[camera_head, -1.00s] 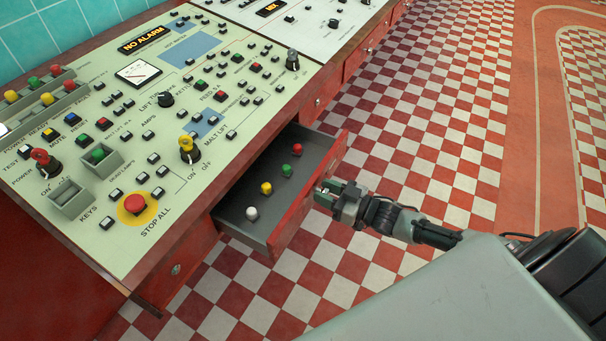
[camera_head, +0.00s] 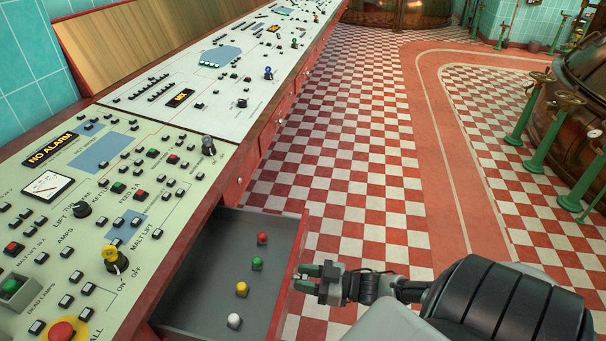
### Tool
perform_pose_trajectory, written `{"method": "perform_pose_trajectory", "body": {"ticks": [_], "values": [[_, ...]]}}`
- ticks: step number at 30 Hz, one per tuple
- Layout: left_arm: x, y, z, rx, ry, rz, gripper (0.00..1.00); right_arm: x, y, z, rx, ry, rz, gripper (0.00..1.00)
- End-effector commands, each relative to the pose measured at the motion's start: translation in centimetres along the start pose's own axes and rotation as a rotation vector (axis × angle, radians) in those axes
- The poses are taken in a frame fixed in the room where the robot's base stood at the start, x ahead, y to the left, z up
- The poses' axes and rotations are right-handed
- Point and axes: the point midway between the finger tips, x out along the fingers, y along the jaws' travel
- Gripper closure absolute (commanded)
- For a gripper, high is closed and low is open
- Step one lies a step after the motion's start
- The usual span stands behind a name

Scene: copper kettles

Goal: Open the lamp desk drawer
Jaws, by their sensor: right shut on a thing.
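The lamp desk drawer (camera_head: 205,298) is pulled out from under the pale green control panel, showing its dark grey inside. In it stand a red lamp (camera_head: 262,238), a green lamp (camera_head: 257,263), a yellow lamp (camera_head: 242,288) and a white lamp (camera_head: 233,321), in a row. My right gripper (camera_head: 305,277) is at the outer side of the red drawer front (camera_head: 291,268), shut on its handle. The handle itself is hidden by the fingers. My left gripper is not in view.
The control desk (camera_head: 150,152) runs along the left, with more closed red drawers (camera_head: 253,160) beyond. The checkered floor (camera_head: 345,165) right of the desk is clear. Green valve posts (camera_head: 538,115) and a copper kettle (camera_head: 585,90) stand at the far right.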

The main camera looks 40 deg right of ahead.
Motion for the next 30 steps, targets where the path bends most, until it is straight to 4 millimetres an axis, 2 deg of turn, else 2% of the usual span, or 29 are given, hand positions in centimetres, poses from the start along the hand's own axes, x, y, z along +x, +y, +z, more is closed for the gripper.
{"method": "perform_pose_trajectory", "body": {"ticks": [2,3,7,17,20,30], "values": [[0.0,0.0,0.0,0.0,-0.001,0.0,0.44,0.0,0.0,0.1,0.0,-0.001,0.0,1.0],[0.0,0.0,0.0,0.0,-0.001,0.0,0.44,0.0,0.0,0.1,0.0,-0.001,0.0,0.6],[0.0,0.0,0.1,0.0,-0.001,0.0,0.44,0.0,0.0,0.1,0.0,-0.001,0.0,0.41],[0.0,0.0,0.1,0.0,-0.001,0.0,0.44,-0.4,0.0,0.1,0.001,-0.002,0.0,0.41],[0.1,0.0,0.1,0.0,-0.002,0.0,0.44,-1.6,0.0,0.2,0.001,-0.005,0.001,0.41],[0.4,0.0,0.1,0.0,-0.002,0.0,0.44,-8.2,-0.1,0.2,0.001,-0.006,0.0,0.41]]}}
